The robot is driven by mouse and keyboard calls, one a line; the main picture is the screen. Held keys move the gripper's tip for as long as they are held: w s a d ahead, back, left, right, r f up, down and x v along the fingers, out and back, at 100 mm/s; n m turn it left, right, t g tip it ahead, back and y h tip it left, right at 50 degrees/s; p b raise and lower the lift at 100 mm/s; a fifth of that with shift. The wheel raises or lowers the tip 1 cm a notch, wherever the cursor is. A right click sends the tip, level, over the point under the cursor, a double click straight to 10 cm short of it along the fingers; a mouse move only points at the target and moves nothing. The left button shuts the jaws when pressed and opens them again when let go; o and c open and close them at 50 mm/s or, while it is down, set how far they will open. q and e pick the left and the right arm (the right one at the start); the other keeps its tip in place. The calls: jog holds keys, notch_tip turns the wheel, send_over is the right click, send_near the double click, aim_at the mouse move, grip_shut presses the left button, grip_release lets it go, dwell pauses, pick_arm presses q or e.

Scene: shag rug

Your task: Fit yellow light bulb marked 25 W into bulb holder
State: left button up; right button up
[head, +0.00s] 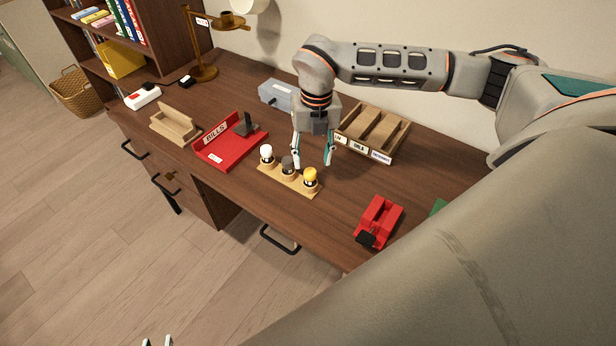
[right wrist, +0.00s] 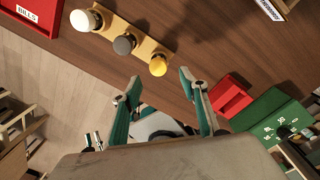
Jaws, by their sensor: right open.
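The yellow bulb (head: 310,175) stands upright at the right end of a wooden block (head: 273,176), beside a grey bulb (head: 288,164) and a white bulb (head: 266,152). Its marking is too small to read. My right gripper (head: 313,162) is open and empty, pointing down just behind the yellow bulb. In the right wrist view the yellow bulb (right wrist: 158,65) shows just beyond the open fingertips (right wrist: 160,78). A brass desk lamp (head: 205,72) at the back left has a cup-like holder (head: 227,17) on its arm. My left gripper (head: 157,342) shows only its parted fingertips at the bottom edge.
A red "BILLS" tray (head: 218,156) with a dark item lies left of the bulbs. A wooden sorter (head: 388,113) and grey box (head: 275,95) stand behind. A red device (head: 379,218) is at right. The desk front between bulbs and red device is clear.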

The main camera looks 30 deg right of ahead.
aim_at(311, 172)
jog(key=f, duration=0.7)
jog(key=shift+w+a+f+p, duration=0.1)
jog(key=shift+a+f+p, duration=0.15)
jog(key=shift+p, duration=0.05)
jog(key=c, duration=1.1)
